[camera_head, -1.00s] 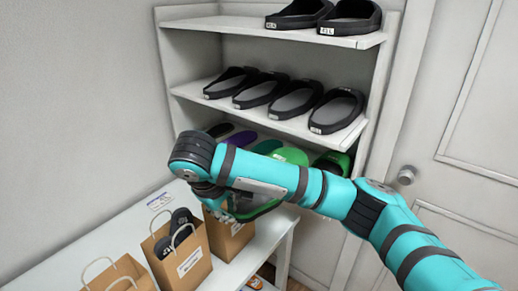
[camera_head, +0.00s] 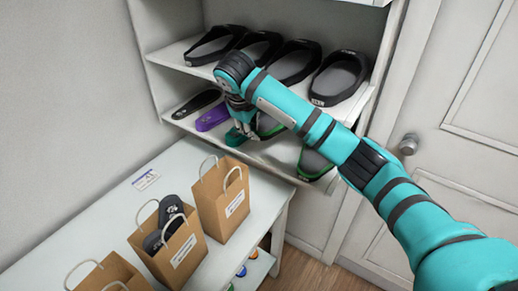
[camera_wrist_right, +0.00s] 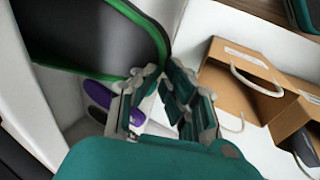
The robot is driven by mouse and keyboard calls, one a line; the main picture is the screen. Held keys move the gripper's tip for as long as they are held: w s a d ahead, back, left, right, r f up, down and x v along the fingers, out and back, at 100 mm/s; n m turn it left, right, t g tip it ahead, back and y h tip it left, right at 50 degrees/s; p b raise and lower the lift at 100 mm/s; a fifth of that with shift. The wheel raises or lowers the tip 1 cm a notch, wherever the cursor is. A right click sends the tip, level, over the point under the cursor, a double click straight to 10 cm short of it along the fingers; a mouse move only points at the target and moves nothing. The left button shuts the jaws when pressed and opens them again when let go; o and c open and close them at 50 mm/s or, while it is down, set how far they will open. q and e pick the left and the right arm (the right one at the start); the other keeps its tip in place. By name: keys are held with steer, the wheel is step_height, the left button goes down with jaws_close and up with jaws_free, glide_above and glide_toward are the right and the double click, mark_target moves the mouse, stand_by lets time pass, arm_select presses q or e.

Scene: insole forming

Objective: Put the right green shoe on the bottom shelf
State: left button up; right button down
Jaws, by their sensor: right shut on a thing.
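My right gripper (camera_head: 240,130) is at the front of the bottom shelf in the head view. In the right wrist view it (camera_wrist_right: 160,95) is shut on the edge of a dark shoe with a green rim (camera_wrist_right: 100,45). In the head view part of this green shoe (camera_head: 268,125) shows just right of the fingers, mostly behind my arm. Whether it rests on the bottom shelf (camera_head: 165,118) cannot be told. Another dark shoe with a green edge (camera_head: 313,162) lies farther right on that shelf, partly behind my arm. My left gripper is not in view.
A black insole (camera_head: 197,103) and a purple insole (camera_head: 214,117) lie left of my gripper on the bottom shelf. Several black shoes (camera_head: 215,45) fill the shelf above. Paper bags (camera_head: 222,205) stand on the white table (camera_head: 120,205) in front. A door is at the right.

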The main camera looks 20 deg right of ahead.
mark_target(262, 125)
steer(key=w+d, duration=0.1)
steer(key=w+d+p, duration=0.1)
steer(key=d, duration=0.1)
steer(key=shift+d+r, duration=0.1)
steer(key=shift+r, duration=0.25)
step_height(262, 125, down, 12)
steer(key=p, duration=0.3)
steer(key=shift+w+r+p, duration=0.1)
steer(key=shift+r+p, duration=0.1)
steer(key=shift+p, duration=0.2)
steer(key=shift+f, duration=0.15)
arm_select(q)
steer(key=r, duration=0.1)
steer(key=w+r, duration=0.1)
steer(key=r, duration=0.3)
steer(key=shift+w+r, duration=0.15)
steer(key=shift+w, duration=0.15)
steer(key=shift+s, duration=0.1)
arm_select(e)
steer(key=shift+f, duration=0.1)
steer(key=c, duration=1.5)
jaws_free()
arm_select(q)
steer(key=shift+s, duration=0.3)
arm_select(e)
steer(key=shift+o, duration=0.2)
